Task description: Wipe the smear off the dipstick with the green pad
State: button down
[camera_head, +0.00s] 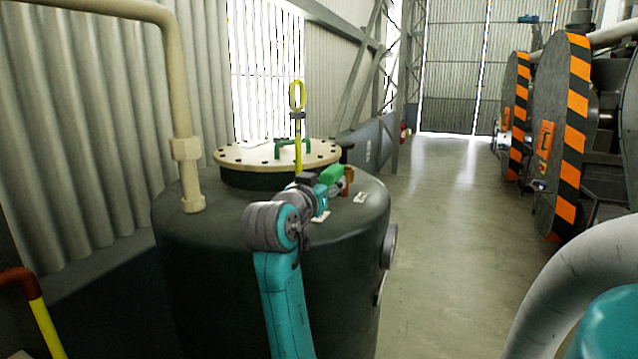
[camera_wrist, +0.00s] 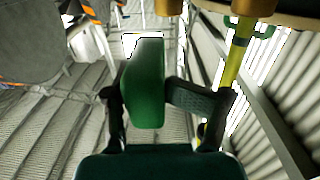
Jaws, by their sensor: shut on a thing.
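The yellow dipstick (camera_head: 298,150) stands upright at the tank lid, with a ring handle on top and a dark collar below the ring. It also shows in the wrist view as a tilted yellow rod (camera_wrist: 233,64) at the right. My gripper (camera_head: 323,186) is over the tank top, close to the dipstick's lower part. It is shut on the green pad (camera_head: 332,174), which shows between the fingers in the wrist view (camera_wrist: 145,90). In the wrist view the pad appears apart from the rod. I cannot make out the smear for certain.
The dark tank (camera_head: 200,245) has a bolted cream lid (camera_head: 240,157) with a green handle. A cream pipe (camera_head: 178,90) rises at its left, and a short rust-brown pipe (camera_head: 348,176) stands beside the pad. Striped machines (camera_head: 560,130) are at right. The floor between is clear.

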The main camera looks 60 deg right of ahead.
dwell(0.3)
jog(key=shift+s+d, duration=0.15)
jog(key=shift+s, duration=1.3)
